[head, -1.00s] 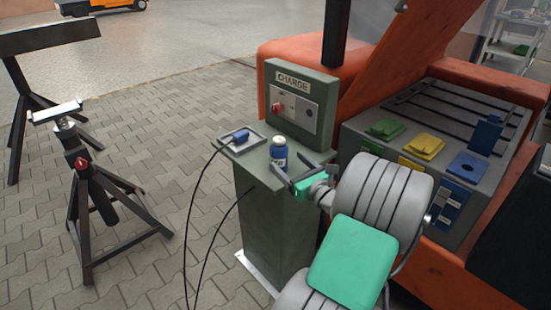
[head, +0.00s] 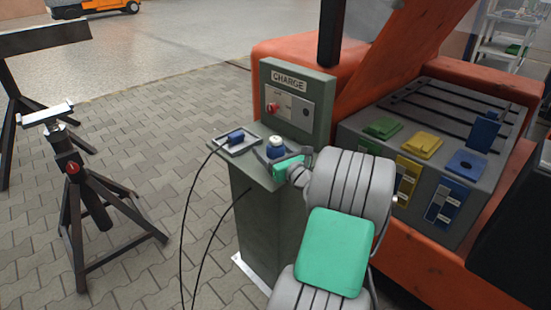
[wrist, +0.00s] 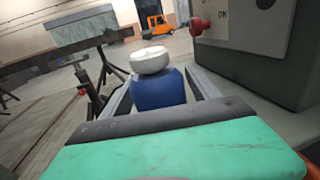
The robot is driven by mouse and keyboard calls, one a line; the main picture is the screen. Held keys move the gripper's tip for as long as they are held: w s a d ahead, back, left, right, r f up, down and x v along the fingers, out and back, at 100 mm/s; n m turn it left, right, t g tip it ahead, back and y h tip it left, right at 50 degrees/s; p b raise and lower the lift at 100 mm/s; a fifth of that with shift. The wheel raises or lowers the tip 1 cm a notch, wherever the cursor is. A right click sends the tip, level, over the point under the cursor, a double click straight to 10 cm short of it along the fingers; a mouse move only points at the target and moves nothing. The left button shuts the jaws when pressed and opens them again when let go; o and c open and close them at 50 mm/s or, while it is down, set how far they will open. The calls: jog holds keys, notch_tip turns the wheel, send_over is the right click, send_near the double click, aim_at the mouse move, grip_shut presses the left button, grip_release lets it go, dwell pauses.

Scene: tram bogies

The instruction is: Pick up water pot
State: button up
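The water pot appears to be the small blue pot (head: 276,149) with a white rounded cap, upright on the green-grey charging pedestal (head: 256,167). In the wrist view the pot (wrist: 158,88) stands straight ahead, between my two dark fingers. My gripper (head: 271,151) is open, with one finger on each side of the pot. Small gaps seem to remain, but I cannot tell whether either finger touches it. My fingers and green palm hide the pot's lower part.
A tray with a blue plug (head: 236,137) and black cable is left of the pot. The CHARGE panel (head: 296,105) with a red knob rises behind. An orange vehicle (head: 425,240) with a grey battery box stands right. A trestle stand (head: 80,190) is on the paving left.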

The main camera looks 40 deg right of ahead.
jog(key=c, duration=1.4)
